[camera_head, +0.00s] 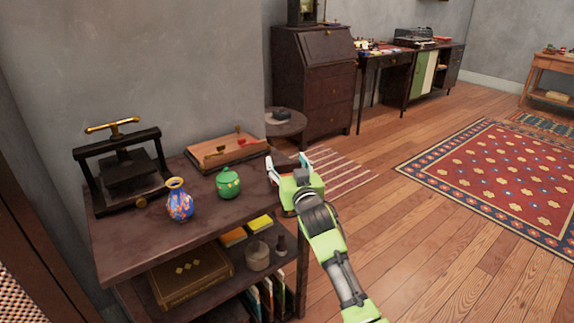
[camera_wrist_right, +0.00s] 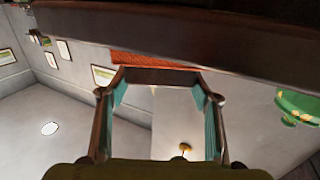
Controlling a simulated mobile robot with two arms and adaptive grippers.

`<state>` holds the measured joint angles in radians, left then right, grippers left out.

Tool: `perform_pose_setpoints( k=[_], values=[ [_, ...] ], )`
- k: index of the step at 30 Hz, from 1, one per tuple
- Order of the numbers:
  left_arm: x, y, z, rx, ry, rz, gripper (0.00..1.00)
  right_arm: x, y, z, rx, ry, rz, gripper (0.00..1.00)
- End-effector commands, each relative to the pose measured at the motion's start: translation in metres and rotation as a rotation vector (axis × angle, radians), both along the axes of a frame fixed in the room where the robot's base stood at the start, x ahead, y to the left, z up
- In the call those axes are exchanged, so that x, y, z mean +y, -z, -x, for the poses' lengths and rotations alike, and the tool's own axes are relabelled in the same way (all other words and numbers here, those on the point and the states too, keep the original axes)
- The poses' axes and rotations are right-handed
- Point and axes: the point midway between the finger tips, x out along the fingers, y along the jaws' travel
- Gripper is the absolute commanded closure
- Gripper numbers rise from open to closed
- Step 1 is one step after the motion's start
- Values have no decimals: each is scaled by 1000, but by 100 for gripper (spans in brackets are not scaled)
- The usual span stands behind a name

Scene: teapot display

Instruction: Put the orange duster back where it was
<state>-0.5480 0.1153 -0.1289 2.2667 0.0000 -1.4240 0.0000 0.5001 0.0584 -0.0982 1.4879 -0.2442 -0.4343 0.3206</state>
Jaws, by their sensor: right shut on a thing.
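My right gripper (camera_head: 290,170) is at the right end of the dark shelf unit's top (camera_head: 135,240), near its edge. Its fingers are shut on a small block, which I take as the orange duster; in the head view it is mostly hidden. In the right wrist view a dark bar spans the gripper's fingertips (camera_wrist_right: 158,85), and an orange textured strip of the duster (camera_wrist_right: 150,61) shows beyond it. I cannot tell whether the duster touches the shelf top. My left gripper is not in view.
On the shelf top stand a green lidded pot (camera_head: 228,184), a blue patterned vase (camera_head: 180,202), a wooden tray (camera_head: 225,152) and a dark press (camera_head: 124,165). The lower shelf holds a brown box (camera_head: 190,275). A small round table (camera_head: 290,125) stands behind the gripper. Floor is open to the right.

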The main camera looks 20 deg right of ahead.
Motion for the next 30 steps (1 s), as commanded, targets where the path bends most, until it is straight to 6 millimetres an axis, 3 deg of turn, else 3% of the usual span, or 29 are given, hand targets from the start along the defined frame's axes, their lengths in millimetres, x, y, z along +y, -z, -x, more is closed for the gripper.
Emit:
perform_pose_setpoints(
  k=[8, 9, 11, 23, 26, 30],
  values=[
    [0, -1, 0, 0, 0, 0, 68, 0, 1, 0, 0, 0, 0, 59],
    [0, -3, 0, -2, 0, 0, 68, 0, 2, 0, 0, 0, 0, 40],
    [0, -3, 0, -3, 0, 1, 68, 0, 2, 0, 0, 0, 0, 26],
    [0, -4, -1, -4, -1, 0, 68, 0, -2, 0, -1, 0, 1, 26],
    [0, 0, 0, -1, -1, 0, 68, 1, -1, 10, 1, 0, 0, 26],
    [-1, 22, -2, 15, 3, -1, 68, 2, -2, 34, 1, 0, 0, 26]
  ],
)
